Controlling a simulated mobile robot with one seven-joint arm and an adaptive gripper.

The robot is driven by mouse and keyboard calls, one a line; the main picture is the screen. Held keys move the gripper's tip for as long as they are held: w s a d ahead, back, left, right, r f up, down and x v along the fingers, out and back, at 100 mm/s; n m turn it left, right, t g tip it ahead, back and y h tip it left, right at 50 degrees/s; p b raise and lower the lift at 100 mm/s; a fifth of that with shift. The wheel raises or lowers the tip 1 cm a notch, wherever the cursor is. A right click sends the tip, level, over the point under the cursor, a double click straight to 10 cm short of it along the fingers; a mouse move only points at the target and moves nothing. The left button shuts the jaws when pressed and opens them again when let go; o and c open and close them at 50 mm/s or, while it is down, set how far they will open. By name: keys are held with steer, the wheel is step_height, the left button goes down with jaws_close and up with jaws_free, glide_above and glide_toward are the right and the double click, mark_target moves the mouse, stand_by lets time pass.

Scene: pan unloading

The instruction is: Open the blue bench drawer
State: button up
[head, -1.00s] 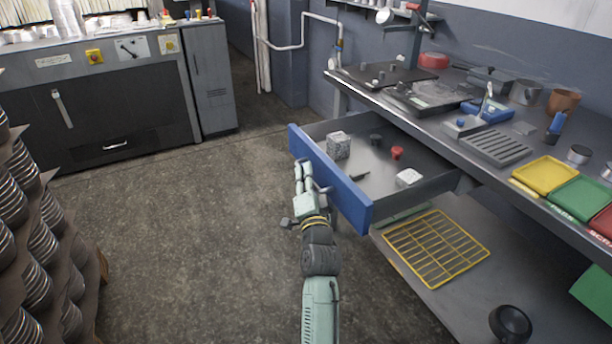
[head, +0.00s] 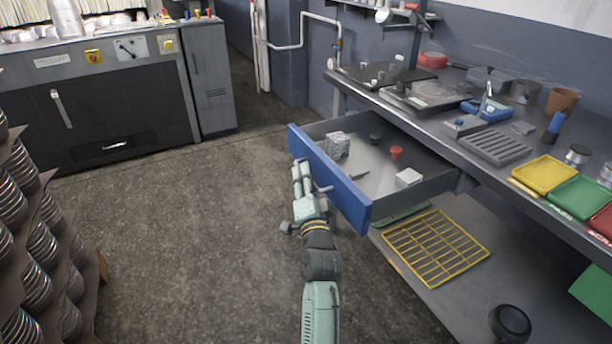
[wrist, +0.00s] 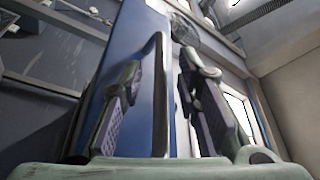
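The blue drawer (head: 338,180) is pulled well out from under the bench (head: 470,135), and its inside shows. Its metal handle (wrist: 161,95) runs along the blue front in the wrist view. My gripper (head: 300,172) is at the outer side of the blue front in the head view. In the wrist view my gripper (wrist: 160,72) is open, with one finger on each side of the handle and a visible gap to each. In the head view my gripper partly hides the handle.
The drawer holds a speckled block (head: 337,145), a red piece (head: 396,153), a white block (head: 408,177) and small dark items. A yellow wire rack (head: 435,247) lies on the lower shelf. Stacked parts (head: 30,240) stand at left. Floor left of the drawer is clear.

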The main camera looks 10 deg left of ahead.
steer(key=v, duration=1.1)
steer(key=shift+r, duration=0.1)
